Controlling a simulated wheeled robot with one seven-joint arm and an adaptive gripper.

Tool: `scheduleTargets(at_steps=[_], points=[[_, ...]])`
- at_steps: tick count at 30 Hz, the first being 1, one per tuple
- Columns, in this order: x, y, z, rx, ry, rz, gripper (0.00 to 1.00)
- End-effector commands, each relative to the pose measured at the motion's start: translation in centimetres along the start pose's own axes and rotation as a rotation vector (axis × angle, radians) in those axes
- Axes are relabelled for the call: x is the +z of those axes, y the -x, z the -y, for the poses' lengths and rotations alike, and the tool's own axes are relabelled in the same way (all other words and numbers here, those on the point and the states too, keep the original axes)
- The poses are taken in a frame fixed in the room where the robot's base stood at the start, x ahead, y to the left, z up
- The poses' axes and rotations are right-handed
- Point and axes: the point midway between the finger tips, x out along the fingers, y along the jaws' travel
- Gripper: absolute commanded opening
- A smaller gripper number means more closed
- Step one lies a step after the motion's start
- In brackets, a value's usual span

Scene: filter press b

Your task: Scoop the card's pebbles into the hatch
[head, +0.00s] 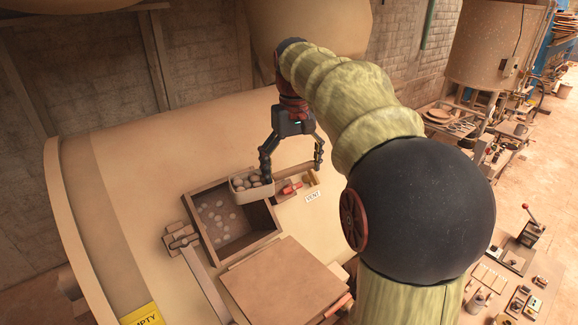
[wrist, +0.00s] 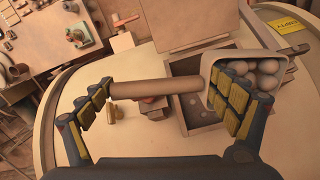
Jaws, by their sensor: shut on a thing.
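A pale, open-topped scoop (head: 254,193) full of rounded pebbles (head: 246,181) hangs at the back edge of the hatch (head: 248,244), partly over its opening. The hatch is a brown-framed square opening with several pebbles lying scattered inside. My gripper (head: 293,168) is shut with its fingers wide apart. In the wrist view a brown round handle (wrist: 155,89) spans between its finger pads. The scoop looks about level.
A flat brown lid (head: 283,282) lies in front of the hatch. A yellow EMPTY card (head: 143,315) is at lower left. A red handwheel (head: 353,220) stands right.

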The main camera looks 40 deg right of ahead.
Motion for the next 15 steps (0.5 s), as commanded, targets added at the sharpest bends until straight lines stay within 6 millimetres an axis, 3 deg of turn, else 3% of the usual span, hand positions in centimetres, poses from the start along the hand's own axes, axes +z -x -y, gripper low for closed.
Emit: scheduleTargets(at_steps=[15], points=[[-2.9, -3.3, 1.0, 0.049, 0.002, -0.002, 0.64]])
